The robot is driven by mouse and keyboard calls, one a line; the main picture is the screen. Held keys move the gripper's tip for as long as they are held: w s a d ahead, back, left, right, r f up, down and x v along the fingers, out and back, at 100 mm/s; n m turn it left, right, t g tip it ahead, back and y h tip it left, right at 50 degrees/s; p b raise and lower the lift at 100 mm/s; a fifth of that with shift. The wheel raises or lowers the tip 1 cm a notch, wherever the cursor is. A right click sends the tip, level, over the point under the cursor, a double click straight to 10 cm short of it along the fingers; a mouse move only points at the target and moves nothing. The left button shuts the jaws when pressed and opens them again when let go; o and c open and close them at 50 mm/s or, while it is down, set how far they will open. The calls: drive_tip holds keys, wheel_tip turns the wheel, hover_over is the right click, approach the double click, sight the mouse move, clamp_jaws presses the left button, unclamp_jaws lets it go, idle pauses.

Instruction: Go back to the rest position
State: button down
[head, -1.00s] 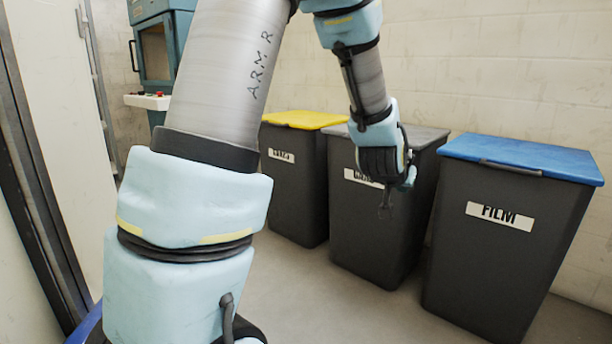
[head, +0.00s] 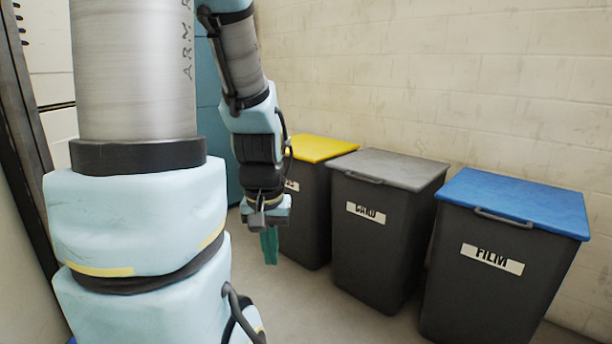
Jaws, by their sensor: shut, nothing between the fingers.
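My gripper (head: 268,243) hangs at the end of my arm, left of the middle of the head view. It points down and is shut, with nothing seen held apart from its own narrow teal-green tip shape. It is in front of the yellow-lidded bin's left side and apart from the lids. My arm's large grey and light-blue links fill the left of the view.
Three dark bins stand along the pale block wall (head: 480,80): one with a yellow lid (head: 322,148), a grey-lidded CARD bin (head: 388,230) and a blue-lidded FILM bin (head: 500,290). The yellow-lidded bin's label is partly hidden by my arm. Bare floor (head: 300,310) lies in front.

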wheel_tip(320, 180, up, 29)
drive_tip(key=p, duration=2.7)
drive_tip(key=shift+r, duration=0.15)
